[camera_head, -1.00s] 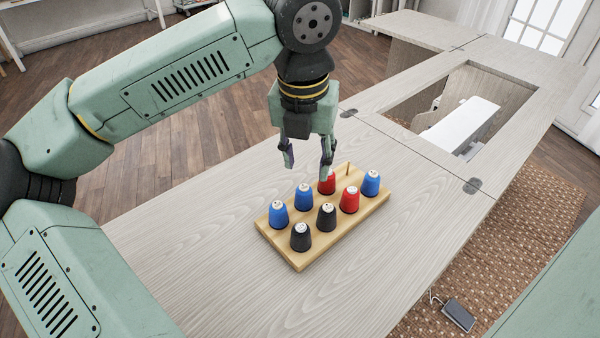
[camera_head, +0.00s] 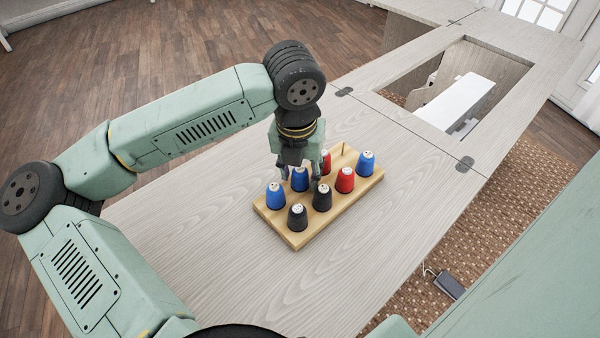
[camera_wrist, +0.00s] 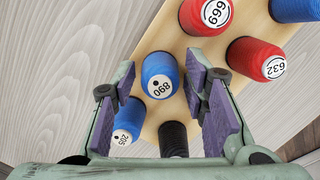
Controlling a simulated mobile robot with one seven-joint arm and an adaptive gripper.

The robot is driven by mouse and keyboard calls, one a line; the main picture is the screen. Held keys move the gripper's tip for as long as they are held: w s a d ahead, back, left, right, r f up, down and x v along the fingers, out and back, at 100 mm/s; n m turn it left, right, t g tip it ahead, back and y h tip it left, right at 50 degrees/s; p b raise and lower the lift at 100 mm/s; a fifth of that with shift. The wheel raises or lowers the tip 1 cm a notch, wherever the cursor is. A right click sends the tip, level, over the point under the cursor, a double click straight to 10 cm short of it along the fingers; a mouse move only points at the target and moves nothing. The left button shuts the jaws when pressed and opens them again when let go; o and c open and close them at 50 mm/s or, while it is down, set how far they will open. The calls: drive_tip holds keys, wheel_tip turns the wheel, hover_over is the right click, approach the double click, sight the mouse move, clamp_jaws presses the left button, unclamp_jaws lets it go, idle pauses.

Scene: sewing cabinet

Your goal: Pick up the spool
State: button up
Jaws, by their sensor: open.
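Several blue, red and black spools stand upright on a light wooden rack (camera_head: 295,240). My gripper (camera_head: 300,176) is open and points down over the rack's far row, at the middle blue spool (camera_head: 300,184). In the wrist view this blue spool (camera_wrist: 160,70) lies between the two purple-padded fingers, with a visible gap on each side. Its numbered white top faces the camera. Whether the fingertips reach down beside it is hard to tell. The spool is partly hidden by my gripper in the head view.
Close neighbours are the left blue spool (camera_head: 275,196), a black spool (camera_head: 321,198) and the far red spool (camera_head: 326,160). Another red spool (camera_head: 345,180), a right blue spool (camera_head: 366,163) and a front black spool (camera_head: 297,218) share the rack. The table (camera_head: 200,210) around is clear.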

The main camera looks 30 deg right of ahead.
sight(300, 171)
drive_tip(key=shift+f, duration=0.15)
drive_tip(key=c, duration=0.6)
wheel_tip(300, 171, up, 10)
drive_tip(key=shift+r+b, duration=0.1)
drive_tip(key=shift+b, duration=0.8)
